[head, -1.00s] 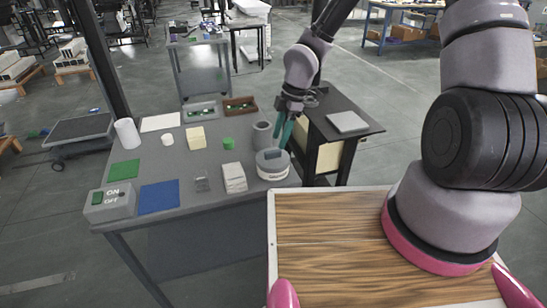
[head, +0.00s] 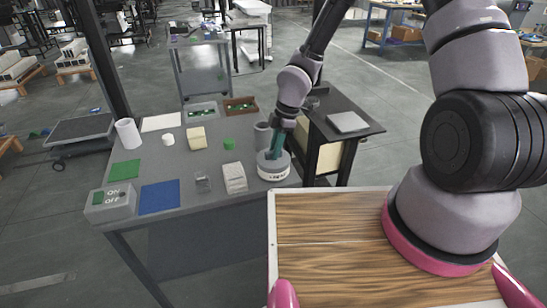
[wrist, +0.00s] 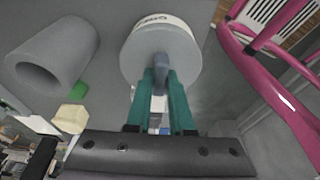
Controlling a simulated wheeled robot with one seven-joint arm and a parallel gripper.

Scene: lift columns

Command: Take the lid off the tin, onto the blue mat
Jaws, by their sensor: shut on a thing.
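The tin (head: 274,173) is round and white with dark lettering, and stands upright at the right front of the grey table. Its grey lid (head: 264,157) is on it, partly hidden by my gripper (head: 275,149). In the wrist view my green fingers (wrist: 161,88) are shut on the blue-grey handle (wrist: 159,63) of the lid (wrist: 140,55). The tin's white side shows behind the lid. The blue mat (head: 159,197) lies bare at the table's left front.
A grey cup (head: 262,134) is close behind the tin. An ON/OFF box (head: 108,208) is left of the mat.

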